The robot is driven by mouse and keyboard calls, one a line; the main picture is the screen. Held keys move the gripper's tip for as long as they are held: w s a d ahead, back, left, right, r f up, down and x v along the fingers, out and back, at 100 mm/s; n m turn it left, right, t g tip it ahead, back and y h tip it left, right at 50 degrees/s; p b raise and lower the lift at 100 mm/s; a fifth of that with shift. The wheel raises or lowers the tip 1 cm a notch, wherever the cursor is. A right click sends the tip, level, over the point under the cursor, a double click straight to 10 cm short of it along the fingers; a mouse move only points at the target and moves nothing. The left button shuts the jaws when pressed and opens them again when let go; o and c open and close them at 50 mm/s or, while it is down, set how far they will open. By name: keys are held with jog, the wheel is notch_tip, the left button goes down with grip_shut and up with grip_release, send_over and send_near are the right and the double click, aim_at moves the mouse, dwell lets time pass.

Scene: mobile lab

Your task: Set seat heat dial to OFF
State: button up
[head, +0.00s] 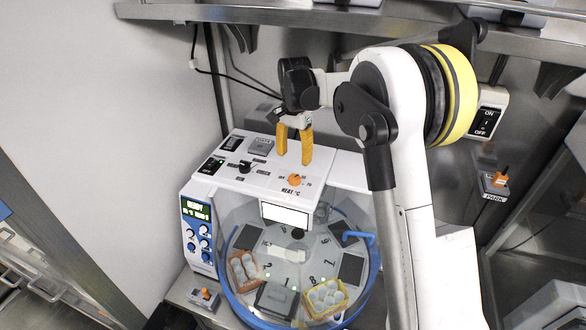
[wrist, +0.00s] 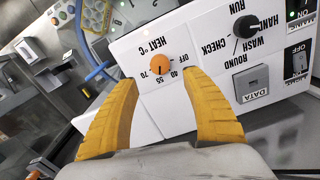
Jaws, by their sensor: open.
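The orange heat dial (head: 295,180) sits on the white top panel of the machine, with HEAT °C printed by it. In the wrist view the dial (wrist: 160,64) shows with the marks OFF, 40, 55 and 70 around it. I cannot tell which mark it points to. My gripper (head: 293,158) has yellow fingers and is open and empty, pointing down just above the dial. In the wrist view the dial appears a little beyond the gap between the fingertips of my gripper (wrist: 160,82), with no contact visible.
A black selector knob (head: 245,167) and a grey DATA cover (head: 262,144) are on the same panel. A lit READY display (head: 196,209) is on the front. Below is a clear round chamber with a blue rim (head: 228,290). A metal shelf (head: 300,14) hangs above.

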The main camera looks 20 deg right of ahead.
aim_at(294, 177)
notch_tip(294, 177, down, 10)
jog(key=shift+r+p, duration=0.2)
jog(key=shift+p, duration=0.15)
jog(key=shift+s, duration=0.1)
jog(key=c, duration=1.2)
